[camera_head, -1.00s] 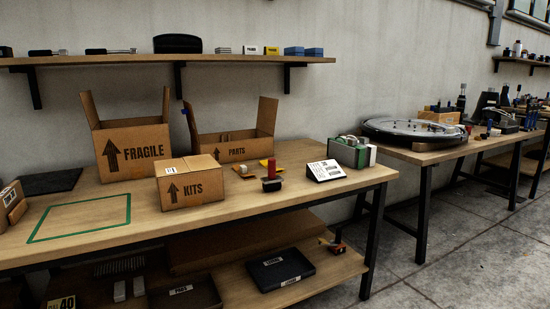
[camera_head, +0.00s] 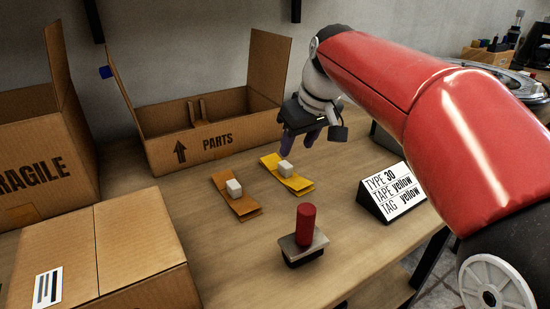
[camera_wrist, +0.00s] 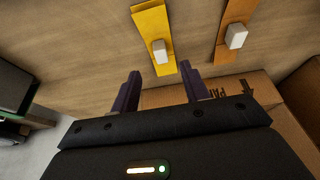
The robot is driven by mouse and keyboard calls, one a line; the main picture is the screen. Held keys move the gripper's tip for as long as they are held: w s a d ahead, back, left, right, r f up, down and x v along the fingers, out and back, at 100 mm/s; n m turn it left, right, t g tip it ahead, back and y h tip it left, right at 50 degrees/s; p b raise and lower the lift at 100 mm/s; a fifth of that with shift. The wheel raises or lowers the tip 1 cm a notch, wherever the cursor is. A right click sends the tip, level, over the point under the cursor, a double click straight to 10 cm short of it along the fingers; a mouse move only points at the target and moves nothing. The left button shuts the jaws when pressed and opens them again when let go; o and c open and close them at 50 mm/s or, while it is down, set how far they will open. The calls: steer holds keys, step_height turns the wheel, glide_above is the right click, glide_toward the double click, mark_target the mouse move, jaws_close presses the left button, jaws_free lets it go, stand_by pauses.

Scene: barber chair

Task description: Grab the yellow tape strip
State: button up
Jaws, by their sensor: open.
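The yellow tape strip (camera_head: 287,175) lies on the wooden table in front of the PARTS box, with a small white block (camera_head: 285,169) on it. In the wrist view the yellow strip (camera_wrist: 152,31) runs up from near the gap between my fingers, its white block (camera_wrist: 160,52) near its lower end. An orange-brown strip (camera_head: 236,198) with its own white block (camera_head: 234,187) lies to the left. My gripper (camera_head: 303,139) is open and empty, above and just behind the yellow strip; its dark fingers (camera_wrist: 160,92) are spread and apart from the strip.
The open PARTS box (camera_head: 217,141) stands close behind the strips. A red-handled stamp (camera_head: 305,238) stands in front. A sign (camera_head: 396,190) reading TYPE 30, TAPE yellow, TAG yellow is at right. A closed carton (camera_head: 110,255) and the FRAGILE box (camera_head: 40,170) are at left.

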mark_target(285, 164)
steer(key=x, duration=0.8)
steer(key=shift+w+a+r, duration=0.2)
steer(key=shift+w+a, duration=0.05)
steer(key=shift+w, duration=0.15)
jaws_close()
steer(key=shift+r, duration=0.1)
